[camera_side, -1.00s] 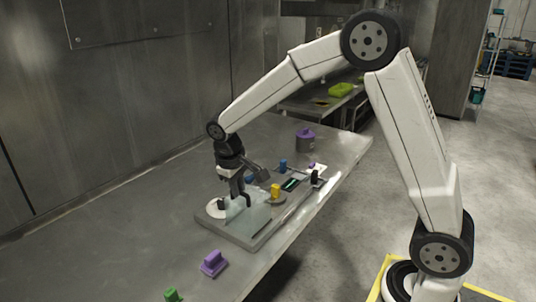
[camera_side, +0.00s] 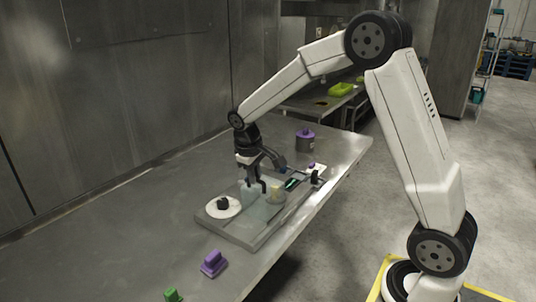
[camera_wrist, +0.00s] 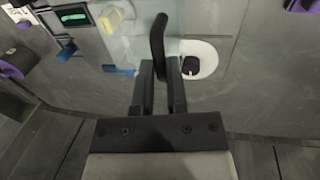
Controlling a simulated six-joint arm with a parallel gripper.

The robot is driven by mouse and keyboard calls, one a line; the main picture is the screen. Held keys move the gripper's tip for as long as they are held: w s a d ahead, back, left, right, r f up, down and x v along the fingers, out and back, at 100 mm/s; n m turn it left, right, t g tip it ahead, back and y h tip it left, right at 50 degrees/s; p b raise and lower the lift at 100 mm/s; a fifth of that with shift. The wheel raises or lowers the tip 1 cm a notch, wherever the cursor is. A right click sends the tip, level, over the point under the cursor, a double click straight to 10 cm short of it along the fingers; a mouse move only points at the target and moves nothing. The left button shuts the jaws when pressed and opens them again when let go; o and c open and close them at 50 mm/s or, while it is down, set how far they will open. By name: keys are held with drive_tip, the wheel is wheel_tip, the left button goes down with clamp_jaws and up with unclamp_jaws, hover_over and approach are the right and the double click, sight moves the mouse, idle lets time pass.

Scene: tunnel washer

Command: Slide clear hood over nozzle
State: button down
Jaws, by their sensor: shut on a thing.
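The clear hood (camera_side: 259,211) is a pale, see-through box low over the grey base plate. My gripper (camera_side: 256,188) is shut on its top part, and the closed fingers also show in the wrist view (camera_wrist: 161,75). The yellow nozzle (camera_side: 276,195) looks pale through the hood's right side in the side view. It also shows pale in the wrist view (camera_wrist: 112,20), left of the fingers. I cannot tell whether the hood fully surrounds it or stands partly in front of it, nor whether the hood touches the plate.
A white disc with a black knob (camera_side: 223,207) lies left of the hood. A green display (camera_side: 292,184) and a black post (camera_side: 315,177) stand to the right. A purple canister (camera_side: 305,138) is behind. A purple block (camera_side: 213,263) and green block (camera_side: 172,295) lie in front.

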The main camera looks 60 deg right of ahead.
sight(269, 178)
drive_tip(key=d, duration=0.7)
drive_tip(key=shift+d, duration=0.1)
drive_tip(key=c, duration=0.7)
unclamp_jaws()
drive_tip(key=shift+o, duration=0.2)
drive_tip(key=shift+r, duration=0.15)
wheel_tip(269, 178, up, 8)
drive_tip(key=a, duration=0.1)
drive_tip(key=shift+a+f, duration=0.25)
drive_tip(key=s+a+f+t+y, duration=0.1)
drive_tip(key=s+a+f, duration=0.5)
drive_tip(key=s+a, duration=0.1)
drive_tip(key=s+a+f+t+y, duration=0.1)
drive_tip(key=s+a+f, duration=0.4)
drive_tip(key=s+a, duration=0.3)
drive_tip(key=shift+s+a+f+t, duration=0.3)
drive_tip(key=shift+s+f, duration=0.05)
drive_tip(key=shift+s, duration=0.2)
